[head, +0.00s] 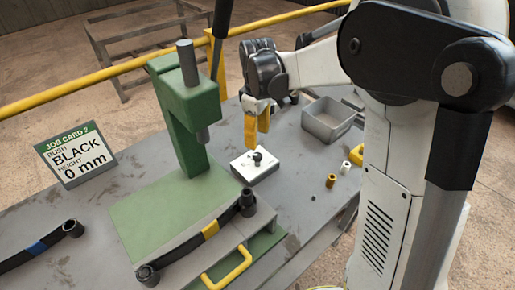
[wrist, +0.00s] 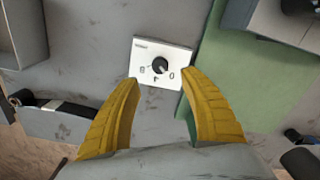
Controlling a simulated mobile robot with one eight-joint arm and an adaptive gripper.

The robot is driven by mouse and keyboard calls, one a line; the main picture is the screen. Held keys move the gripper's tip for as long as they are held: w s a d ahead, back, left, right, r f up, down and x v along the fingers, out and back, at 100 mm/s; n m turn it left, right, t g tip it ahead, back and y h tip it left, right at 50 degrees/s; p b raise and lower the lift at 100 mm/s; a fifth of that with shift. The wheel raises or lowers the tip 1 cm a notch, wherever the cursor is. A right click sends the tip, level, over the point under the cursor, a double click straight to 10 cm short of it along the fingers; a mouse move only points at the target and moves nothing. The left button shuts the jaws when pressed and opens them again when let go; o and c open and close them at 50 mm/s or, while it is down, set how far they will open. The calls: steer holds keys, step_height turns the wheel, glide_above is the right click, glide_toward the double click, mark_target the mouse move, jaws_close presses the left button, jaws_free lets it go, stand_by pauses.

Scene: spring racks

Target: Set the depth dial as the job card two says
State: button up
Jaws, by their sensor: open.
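The depth dial is a black knob (head: 257,158) on a white plate (head: 243,171) lying on the bench, right of the green press. I cannot tell which mark the knob points at. Job card 2 (head: 77,157) reads bush BLACK, height 0 mm. My gripper (head: 257,132), with yellow fingers, is open and empty above the dial. In the wrist view my gripper's fingertips (wrist: 160,78) lie either side of the knob, apart from it.
The green press (head: 180,130) stands left of the dial. A leaf spring with a yellow band (head: 210,229) lies on the rack in front, another with a blue band (head: 37,247) at left. A grey bin (head: 330,119) and small bushes (head: 331,180) are at right.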

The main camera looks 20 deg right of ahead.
steer(key=shift+r, duration=1.8)
steer(key=s+r+m+t, duration=0.1)
steer(key=s+m+t, duration=0.2)
steer(key=s, duration=0.7)
steer(key=s+r+m+t, duration=0.2)
steer(key=s+m+t, duration=0.2)
steer(key=s, duration=0.6)
steer(key=shift+r+m, duration=0.3)
steer(key=shift+m, duration=0.8)
